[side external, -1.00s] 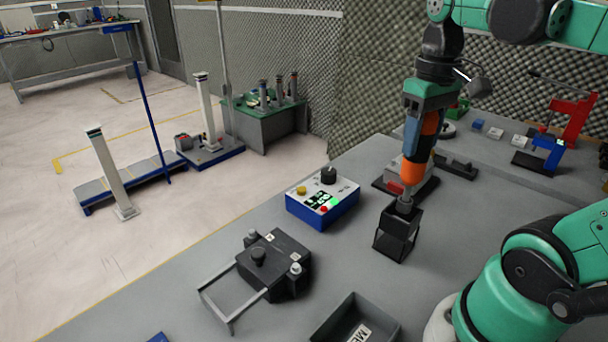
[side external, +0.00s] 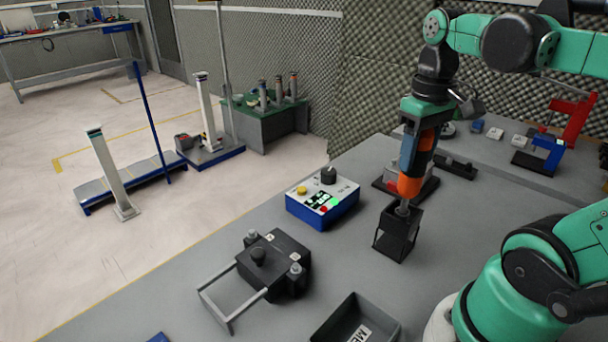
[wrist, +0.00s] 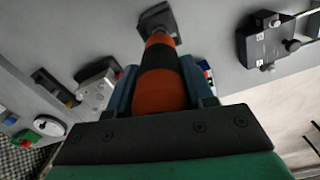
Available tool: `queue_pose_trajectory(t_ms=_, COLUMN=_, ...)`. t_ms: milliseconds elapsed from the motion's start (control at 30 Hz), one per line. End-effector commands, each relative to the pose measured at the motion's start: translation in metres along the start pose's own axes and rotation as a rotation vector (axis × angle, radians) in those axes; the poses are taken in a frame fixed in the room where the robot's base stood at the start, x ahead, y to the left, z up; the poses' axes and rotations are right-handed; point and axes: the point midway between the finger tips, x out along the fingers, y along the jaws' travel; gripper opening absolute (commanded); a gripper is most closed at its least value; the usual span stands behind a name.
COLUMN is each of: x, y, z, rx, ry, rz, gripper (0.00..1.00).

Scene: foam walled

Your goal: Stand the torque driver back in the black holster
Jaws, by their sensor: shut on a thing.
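The torque driver (side external: 411,184) is orange with a black band and a grey lower end. My gripper (side external: 416,150) is shut on its upper body, between blue fingers. The driver is close to upright, leaning slightly, with its lower end at the mouth of the black holster (side external: 397,235). How far the tip reaches inside is hidden by the holster wall. In the wrist view the driver (wrist: 161,75) points away from the camera, and the holster (wrist: 157,17) shows beyond its far end.
A blue and white control box (side external: 322,200) stands left of the holster. A black fixture with a grey handle (side external: 272,265) is at front left, and a dark open bin (side external: 355,325) is at the front. A dark device with a red part (side external: 385,183) sits just behind.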

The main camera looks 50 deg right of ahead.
Motion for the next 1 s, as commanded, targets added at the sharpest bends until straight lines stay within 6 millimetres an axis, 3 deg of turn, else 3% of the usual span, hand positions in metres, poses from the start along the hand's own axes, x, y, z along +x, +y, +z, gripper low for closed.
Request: queue_pose_trajectory(t_ms=1000, x=0.025, y=0.0, z=0.0, rx=0.0, ry=0.0, rz=0.0, gripper=0.0)
